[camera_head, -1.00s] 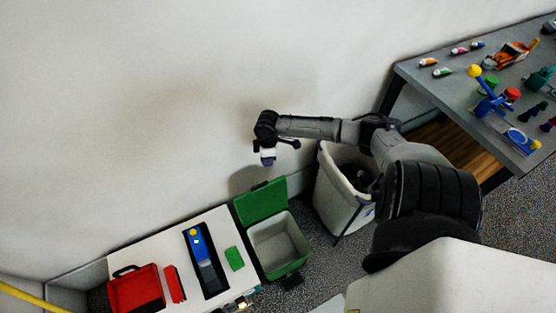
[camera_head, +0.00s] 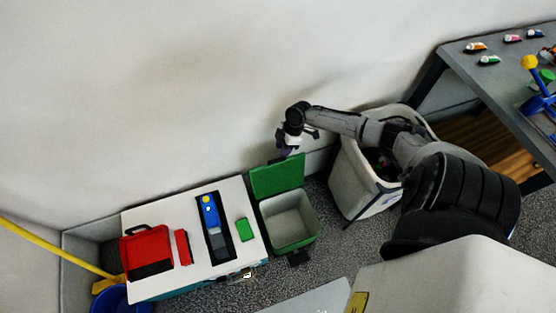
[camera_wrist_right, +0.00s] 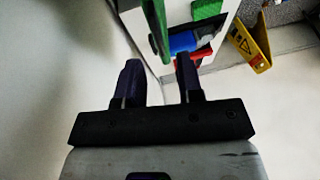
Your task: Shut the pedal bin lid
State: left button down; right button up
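The pedal bin is a green-rimmed box with a pale inside (camera_head: 290,216). Its green lid (camera_head: 277,179) stands open, raised at the wall side of the bin. My right gripper (camera_head: 287,153) is just above the lid's top edge, near its right part; I cannot tell whether it touches. In the right wrist view the gripper (camera_wrist_right: 159,75) has its two dark fingers apart with nothing between them. The lid (camera_wrist_right: 155,28) shows there nearly edge-on, just beyond the fingertips. My left gripper is not in view.
A white table (camera_head: 150,216) left of the bin holds a red case, a blue device and a green block. A large pale bin (camera_head: 352,183) stands to the right, under my right arm. A yellow floor sign (camera_wrist_right: 250,42) shows in the wrist view. The wall is close behind.

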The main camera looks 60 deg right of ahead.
aim_at(277, 159)
jog(key=b+x, duration=0.1)
jog(key=x, duration=0.3)
jog(key=shift+w+d+f, duration=0.1)
jog(key=shift+d, duration=0.05)
jog(key=shift+b+x, duration=0.35)
jog(key=shift+x, duration=0.6)
jog(key=shift+c, duration=0.3)
jog(key=c, duration=0.4)
grip_shut()
